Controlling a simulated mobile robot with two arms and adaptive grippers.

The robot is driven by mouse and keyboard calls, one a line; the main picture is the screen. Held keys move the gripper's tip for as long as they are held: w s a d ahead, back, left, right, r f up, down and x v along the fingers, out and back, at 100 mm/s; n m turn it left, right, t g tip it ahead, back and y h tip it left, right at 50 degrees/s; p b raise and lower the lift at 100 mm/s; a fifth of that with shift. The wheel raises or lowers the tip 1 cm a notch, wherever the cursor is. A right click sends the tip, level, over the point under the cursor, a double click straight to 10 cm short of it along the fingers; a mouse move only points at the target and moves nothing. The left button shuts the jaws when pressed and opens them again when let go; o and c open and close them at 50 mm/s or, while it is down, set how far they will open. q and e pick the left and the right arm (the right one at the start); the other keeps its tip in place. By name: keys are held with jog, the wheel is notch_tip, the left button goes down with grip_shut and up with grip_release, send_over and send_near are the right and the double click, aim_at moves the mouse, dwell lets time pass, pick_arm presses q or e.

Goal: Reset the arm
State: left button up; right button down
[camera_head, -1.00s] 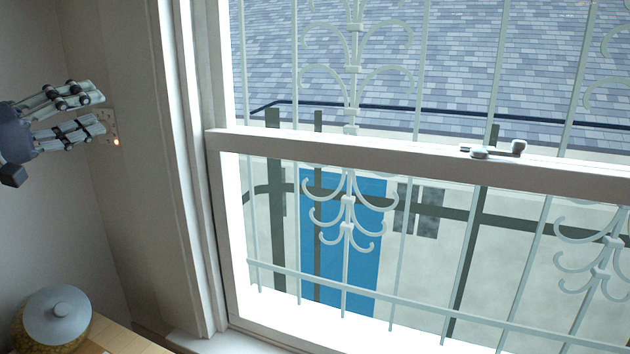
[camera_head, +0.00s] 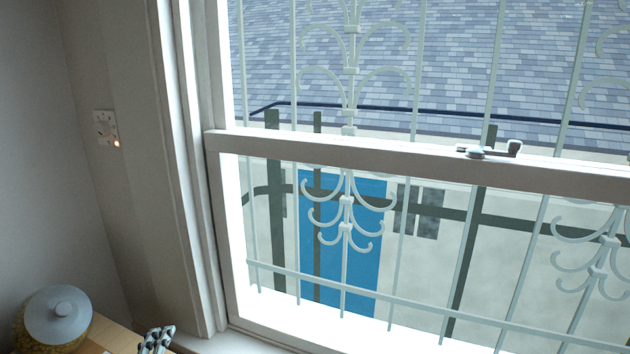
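Only the fingertips of one gripper, apparently my left one (camera_head: 157,338), show at the bottom edge of the head view, left of centre. They are beside the jar and in front of the wooden surface. The rest of this gripper and its arm are out of frame, and I cannot tell whether it is open or shut. My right gripper is not in view.
A wall switch plate (camera_head: 105,127) with a small glowing orange light is on the left wall. A lidded jar (camera_head: 57,317) stands on a wooden surface (camera_head: 117,338) at lower left. A white-framed window (camera_head: 400,158) with outside bars fills the right.

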pick_arm(q)
jog(key=s+d+f+n+g+h, duration=0.1)
jog(key=s+d+f+n+g, duration=0.25)
jog(key=s+f, duration=0.4)
jog(key=s+d+f+n+g+h, duration=0.15)
jog(key=s+f+n+g, duration=0.3)
jog(key=s, duration=0.65)
jog(key=s+d+f+n+g+h, duration=0.1)
jog(key=s+d+f+n+g, duration=0.35)
jog(key=s, duration=0.45)
notch_tip(320, 180, down, 32)
jog(key=s+b, duration=0.2)
jog(key=b, duration=0.3)
jog(key=s+a+f+g+b, duration=0.1)
jog(key=s+a+f+b, duration=0.2)
jog(key=s+f, duration=1.3)
notch_tip(320, 180, down, 3)
jog(key=shift+s+a+f+y, duration=0.25)
jog(key=shift+a+y, duration=0.1)
jog(key=shift+a, duration=0.1)
